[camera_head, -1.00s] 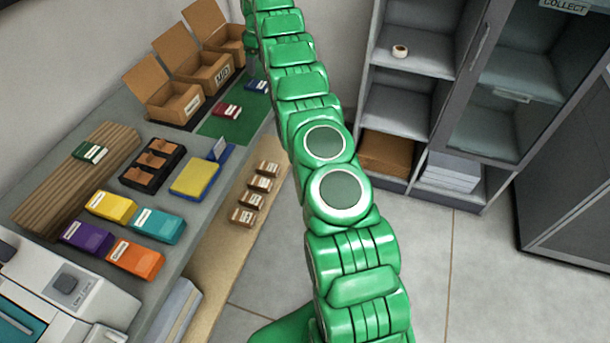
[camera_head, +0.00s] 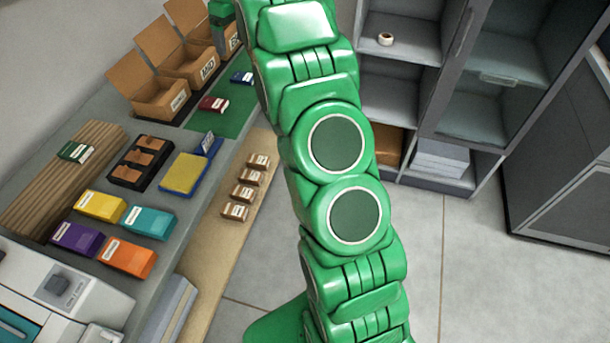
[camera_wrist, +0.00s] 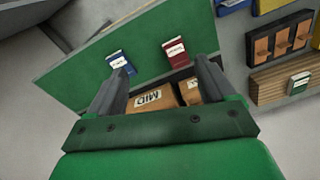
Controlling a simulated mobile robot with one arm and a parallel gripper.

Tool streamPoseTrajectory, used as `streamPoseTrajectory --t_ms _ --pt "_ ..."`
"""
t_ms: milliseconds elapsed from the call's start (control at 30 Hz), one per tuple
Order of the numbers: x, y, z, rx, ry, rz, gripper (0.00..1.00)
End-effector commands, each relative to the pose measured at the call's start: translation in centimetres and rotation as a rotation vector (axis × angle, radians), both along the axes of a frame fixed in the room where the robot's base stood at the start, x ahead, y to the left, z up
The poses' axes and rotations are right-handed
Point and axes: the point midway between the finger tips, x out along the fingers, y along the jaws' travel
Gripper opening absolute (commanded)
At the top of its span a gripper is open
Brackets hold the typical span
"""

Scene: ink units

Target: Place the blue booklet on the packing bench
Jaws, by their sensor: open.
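The blue booklet (camera_head: 243,78) lies on the green mat (camera_head: 232,104) at the far end of the grey bench (camera_head: 168,256). In the wrist view the blue booklet (camera_wrist: 120,62) is near the tip of the left finger, on the mat. My gripper (camera_wrist: 162,68) is open and empty, with its fingers above the mat. The red booklet (camera_wrist: 175,50) is near the right fingertip; it also shows in the head view (camera_head: 213,104). My arm hides much of the middle of the head view.
Open cardboard boxes (camera_head: 160,100) stand behind the mat. A black tray (camera_head: 125,178), a yellow pad (camera_head: 185,173) and several coloured boxes crowd the bench. Small brown boxes (camera_head: 243,192) line the lower ledge. Grey shelves (camera_head: 400,90) stand at right.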

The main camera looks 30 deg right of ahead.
Motion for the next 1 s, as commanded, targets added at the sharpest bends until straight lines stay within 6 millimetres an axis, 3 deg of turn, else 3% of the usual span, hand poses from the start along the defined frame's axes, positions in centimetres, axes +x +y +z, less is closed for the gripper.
streamPoseTrajectory --t_ms 433,1000 --pt "-9.5 2.6 4.0 -0.013 0.039 -0.112 0.83" --pt "-23.5 5.4 6.1 -0.034 0.088 -0.249 0.83"
